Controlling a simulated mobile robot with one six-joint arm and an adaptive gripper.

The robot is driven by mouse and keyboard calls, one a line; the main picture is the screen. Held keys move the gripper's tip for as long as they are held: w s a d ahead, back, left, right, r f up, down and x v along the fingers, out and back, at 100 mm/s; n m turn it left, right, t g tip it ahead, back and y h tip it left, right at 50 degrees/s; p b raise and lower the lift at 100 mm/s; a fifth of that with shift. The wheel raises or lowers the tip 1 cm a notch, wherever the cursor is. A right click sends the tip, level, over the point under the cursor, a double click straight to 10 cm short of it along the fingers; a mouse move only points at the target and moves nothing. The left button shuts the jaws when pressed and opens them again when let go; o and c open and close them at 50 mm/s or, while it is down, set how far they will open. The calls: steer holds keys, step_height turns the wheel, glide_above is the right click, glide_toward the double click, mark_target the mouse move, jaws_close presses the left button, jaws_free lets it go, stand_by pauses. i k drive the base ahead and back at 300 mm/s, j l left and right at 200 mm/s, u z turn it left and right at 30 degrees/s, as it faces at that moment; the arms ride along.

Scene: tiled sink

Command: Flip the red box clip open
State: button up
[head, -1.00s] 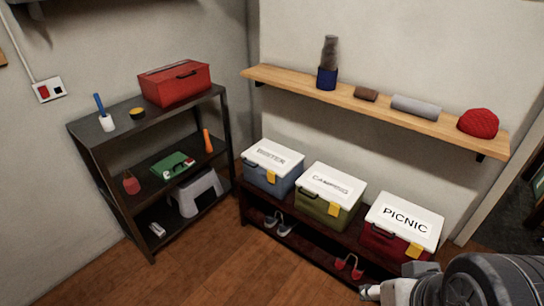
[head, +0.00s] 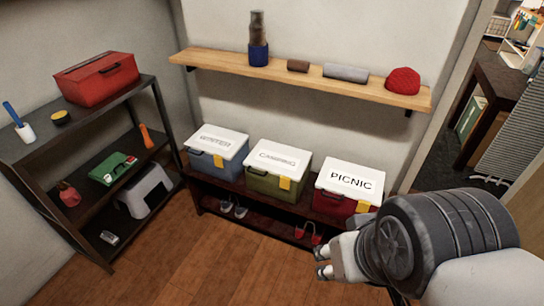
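The red box (head: 328,203) has a white lid marked PICNIC (head: 350,181) and stands at the right end of the low dark bench. Its yellow clip (head: 362,206) hangs at the front edge of the lid, toward the right; it looks flat against the box front. My gripper (head: 319,263) is in front of and below the red box, pointing left, with its two fingertips apart and nothing between them. It is apart from the clip in the picture. My wrist covers the bench's right end and comes close to the box's lower right corner.
A green box (head: 265,183) and a blue box (head: 203,165) stand left of the red one. A wooden wall shelf (head: 300,78) with several items runs above them. A dark rack (head: 100,125) holding a red toolbox (head: 95,79) stands left. The wooden floor in front is clear.

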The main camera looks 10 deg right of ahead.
mark_target(363, 206)
steer(key=z, duration=0.85)
steer(key=i+j+z, duration=0.15)
steer(key=i, duration=0.3)
steer(key=j, duration=0.1)
